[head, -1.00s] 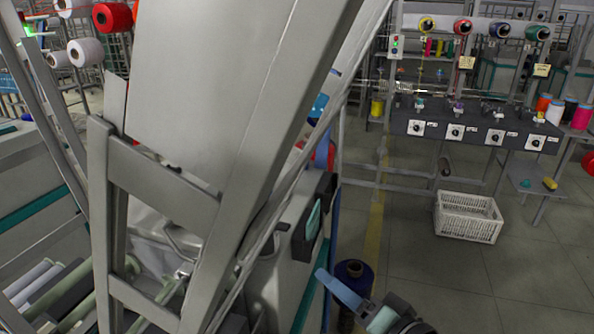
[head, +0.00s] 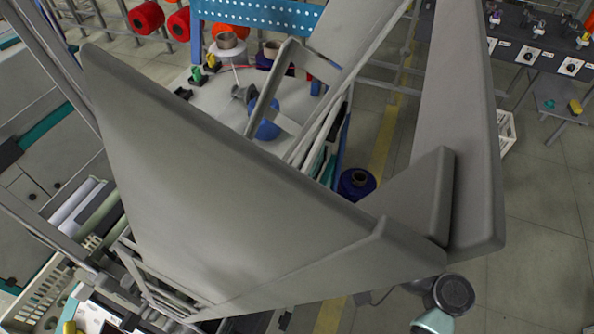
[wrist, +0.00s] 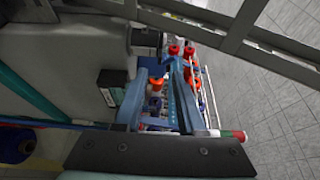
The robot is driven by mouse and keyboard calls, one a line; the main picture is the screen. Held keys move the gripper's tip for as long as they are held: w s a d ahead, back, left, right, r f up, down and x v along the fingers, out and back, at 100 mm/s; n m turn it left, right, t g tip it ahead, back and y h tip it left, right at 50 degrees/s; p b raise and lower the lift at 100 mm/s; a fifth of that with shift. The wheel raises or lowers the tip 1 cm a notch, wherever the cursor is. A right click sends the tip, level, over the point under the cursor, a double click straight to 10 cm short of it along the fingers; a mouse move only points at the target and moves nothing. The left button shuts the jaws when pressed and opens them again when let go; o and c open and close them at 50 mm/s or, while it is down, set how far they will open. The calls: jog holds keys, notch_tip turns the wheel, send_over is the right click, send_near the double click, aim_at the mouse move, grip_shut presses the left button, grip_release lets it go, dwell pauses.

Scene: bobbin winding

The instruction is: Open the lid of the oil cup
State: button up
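I cannot make out the oil cup or its lid in either view. My gripper (wrist: 158,92) shows in the wrist view as two blue fingers reaching up from a dark bar. The fingers stand apart, and no held thing shows between them. Beyond the gap are small red, white and blue items, too small to tell. In the head view I cannot make out the gripper; large grey slabs cover the middle.
A pale worktop (head: 220,100) behind the slabs bears small parts, including a blue round thing (head: 265,122). A dark blue spool (head: 356,184) stands on the floor. A white crate (head: 507,132) is at right.

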jog(key=p+x, duration=0.1)
jog(key=x, duration=0.6)
jog(key=shift+w+a, duration=0.1)
jog(key=shift+w, duration=0.05)
grip_shut()
dwell(1.2)
